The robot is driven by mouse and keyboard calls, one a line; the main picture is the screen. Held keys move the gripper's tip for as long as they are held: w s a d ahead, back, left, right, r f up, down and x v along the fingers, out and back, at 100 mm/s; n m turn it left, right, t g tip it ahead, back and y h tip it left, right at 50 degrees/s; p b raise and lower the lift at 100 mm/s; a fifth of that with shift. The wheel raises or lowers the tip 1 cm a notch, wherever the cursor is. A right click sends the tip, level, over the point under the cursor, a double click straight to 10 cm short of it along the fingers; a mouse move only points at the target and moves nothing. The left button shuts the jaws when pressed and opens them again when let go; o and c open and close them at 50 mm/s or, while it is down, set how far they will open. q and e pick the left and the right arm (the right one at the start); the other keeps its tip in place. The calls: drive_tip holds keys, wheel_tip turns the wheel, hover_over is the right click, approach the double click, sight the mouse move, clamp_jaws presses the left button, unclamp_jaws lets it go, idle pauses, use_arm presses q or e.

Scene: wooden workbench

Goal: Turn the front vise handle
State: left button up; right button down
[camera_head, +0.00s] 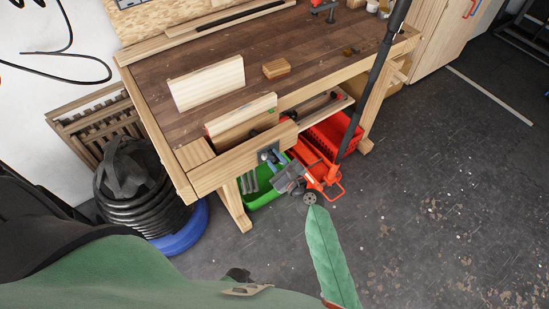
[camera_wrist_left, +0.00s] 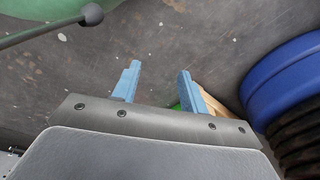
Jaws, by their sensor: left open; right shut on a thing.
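The front vise is on the near face of the wooden workbench (camera_head: 190,104), with its wooden jaw (camera_head: 240,158) along the bench edge. My right gripper (camera_head: 268,155) is at the dark metal part of the vise, with its blue fingers shut on the vise handle. The fingers and the grey gripper body hide most of the handle. My left gripper (camera_wrist_left: 155,87) shows in the left wrist view, open and empty above the grey floor. A dark rod with a round knob (camera_wrist_left: 92,14) shows there at the upper left; I cannot tell whether it is the handle.
Wooden boards (camera_head: 207,84) and a small block (camera_head: 276,68) are on the bench top. A green crate (camera_head: 262,190) and a red crate (camera_head: 322,134) are under the bench, near a red jack (camera_head: 318,170). A blue-based bucket (camera_head: 184,236) with black hose stands left. Floor on the right is clear.

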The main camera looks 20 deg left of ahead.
sight(276, 162)
drive_tip(key=c, duration=1.2)
unclamp_jaws()
drive_tip(key=shift+s+d+f, duration=0.1)
drive_tip(key=shift+s+d, duration=0.15)
drive_tip(key=shift+d, duration=0.05)
drive_tip(key=b+v, duration=0.2)
drive_tip(key=v, duration=0.4)
use_arm(q)
drive_tip(key=shift+w+d+r, duration=0.25)
drive_tip(key=shift+d+r, duration=0.05)
drive_tip(key=shift+r, duration=0.5)
drive_tip(key=shift+w+d+r, duration=0.25)
drive_tip(key=shift+w+r, duration=0.05)
drive_tip(key=shift+r, duration=0.55)
drive_tip(key=shift+w+d+r, duration=0.25)
drive_tip(key=shift+d+r, duration=0.05)
drive_tip(key=shift+r, duration=0.5)
use_arm(e)
drive_tip(key=shift+s+d, duration=0.3)
drive_tip(key=shift+d, duration=0.1)
use_arm(q)
drive_tip(key=shift+w, duration=0.1)
